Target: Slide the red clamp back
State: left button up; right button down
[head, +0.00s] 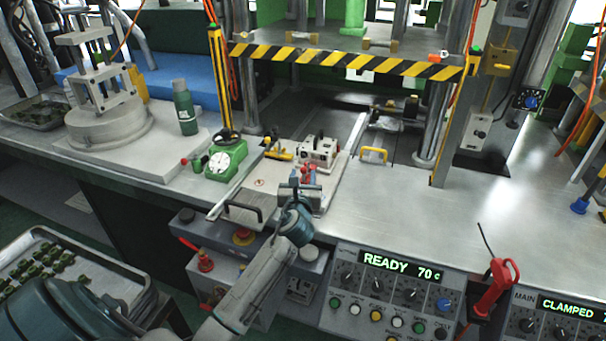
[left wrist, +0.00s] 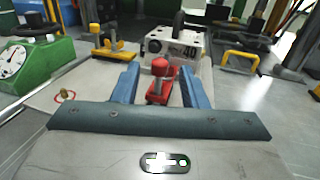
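The red clamp (head: 311,176) stands on the light plate in front of the white block (head: 318,152). My left gripper (head: 305,184) reaches over the plate from the front. Its two blue fingers (left wrist: 161,87) are apart, one on each side of the clamp, with visible gaps, so it is open. The white block also shows in the left wrist view (left wrist: 181,48), marked 40, just behind the clamp. The lower part of the clamp is partly hidden by my gripper's body. My right gripper is not in view.
A green dial gauge (head: 226,160) stands left of the plate. A yellow clamp (head: 278,152) and a yellow handle (head: 374,154) flank the block. A striped press bar (head: 345,61) crosses overhead behind. The bench to the right (head: 400,200) is clear.

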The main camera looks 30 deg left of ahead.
pick_arm(q)
jog(key=shift+w+a, duration=0.3)
jog(key=shift+w, duration=0.2)
